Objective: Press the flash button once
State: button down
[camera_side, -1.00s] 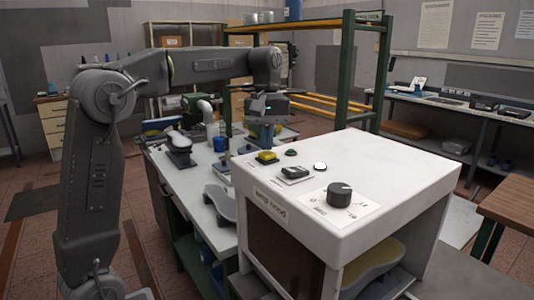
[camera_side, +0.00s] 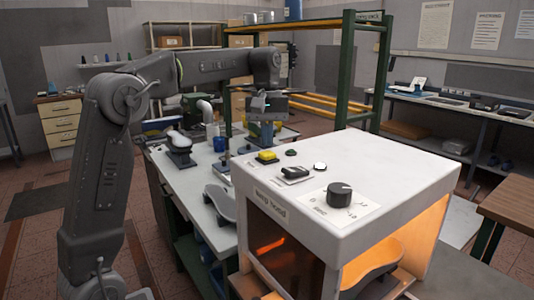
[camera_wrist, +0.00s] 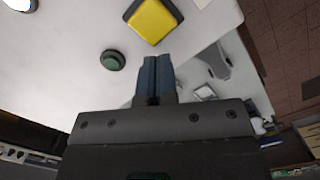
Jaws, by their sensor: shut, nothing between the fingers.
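The white lamp hood (camera_side: 390,170) carries a yellow square button (camera_side: 267,156) on a dark base near its far left corner. A small dark green round button (camera_side: 291,152) sits beside it. No marking that names the flash button is readable. In the wrist view the yellow button (camera_wrist: 155,20) lies just beyond my fingertips and the green button (camera_wrist: 113,60) lies to their left. My gripper (camera_wrist: 153,62) is shut and empty, its blue fingers side by side. In the side view my gripper (camera_side: 262,143) hangs behind the yellow button, apparently clear of it.
The hood top also bears a dark rocker switch (camera_side: 295,172), a white dome (camera_side: 320,166) and a black knob (camera_side: 340,194). Orange light fills the hood, where a shoe-shaped piece (camera_side: 375,262) lies. A workbench (camera_side: 200,185) with lasts stands left; a green-framed shelf (camera_side: 348,70) stands behind.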

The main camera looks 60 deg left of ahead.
notch_tip(320, 180, up, 8)
jog(key=shift+w+a+f, duration=0.2)
jog(key=shift+a+f, duration=0.05)
jog(key=shift+a, duration=0.05)
dwell(0.5)
dwell(0.7)
jog(key=s+d+f+m+t+y, duration=0.1)
jog(key=s+d+f+m+t, duration=0.25)
jog(key=s+d+m, duration=0.45)
jog(key=s+d+f+m+t, duration=0.1)
jog(key=s+d+f, duration=0.2)
jog(key=s+f, duration=0.3)
jog(key=s+d+f+m+t, duration=0.1)
jog(key=s+d+f+m, duration=0.1)
jog(key=s+f, duration=0.5)
jog(key=shift+s+d+f+t, duration=0.25)
jog(key=shift+s+d+t, duration=0.1)
jog(key=shift+d, duration=0.05)
